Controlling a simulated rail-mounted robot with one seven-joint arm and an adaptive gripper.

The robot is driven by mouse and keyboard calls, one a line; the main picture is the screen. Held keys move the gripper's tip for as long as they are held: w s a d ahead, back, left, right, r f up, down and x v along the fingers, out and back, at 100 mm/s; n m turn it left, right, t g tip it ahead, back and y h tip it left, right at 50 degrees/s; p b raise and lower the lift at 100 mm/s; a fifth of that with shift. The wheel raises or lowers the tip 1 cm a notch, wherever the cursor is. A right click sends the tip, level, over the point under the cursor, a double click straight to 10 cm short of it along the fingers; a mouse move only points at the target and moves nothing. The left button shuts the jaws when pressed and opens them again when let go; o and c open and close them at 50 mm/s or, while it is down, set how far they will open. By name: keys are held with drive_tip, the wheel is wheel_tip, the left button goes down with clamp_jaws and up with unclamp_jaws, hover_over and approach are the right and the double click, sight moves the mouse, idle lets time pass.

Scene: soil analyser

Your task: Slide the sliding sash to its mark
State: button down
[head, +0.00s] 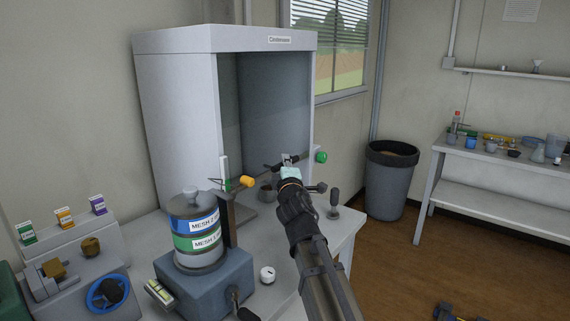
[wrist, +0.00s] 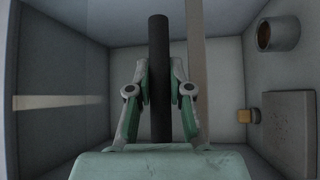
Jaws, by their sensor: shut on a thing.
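The sliding sash is the see-through front of the white cabinet (head: 180,110), and its pane is hard to make out. Its dark bar handle (head: 274,168) shows at the cabinet's open front, low and to the right. In the wrist view the bar (wrist: 160,60) runs upright between the fingers. My gripper (head: 290,172) is shut on this bar, with a finger pad on each side; it also shows in the wrist view (wrist: 160,95). I cannot pick out the sash's mark for certain. The arm hides part of the cabinet's lower right front.
A sieve stack (head: 194,232) on a blue-grey base stands left of my arm. A dark cup (wrist: 278,33) is inside.

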drive_tip(key=c, duration=1.1)
unclamp_jaws()
drive_tip(key=shift+o, duration=0.2)
drive_tip(key=v, duration=1.2)
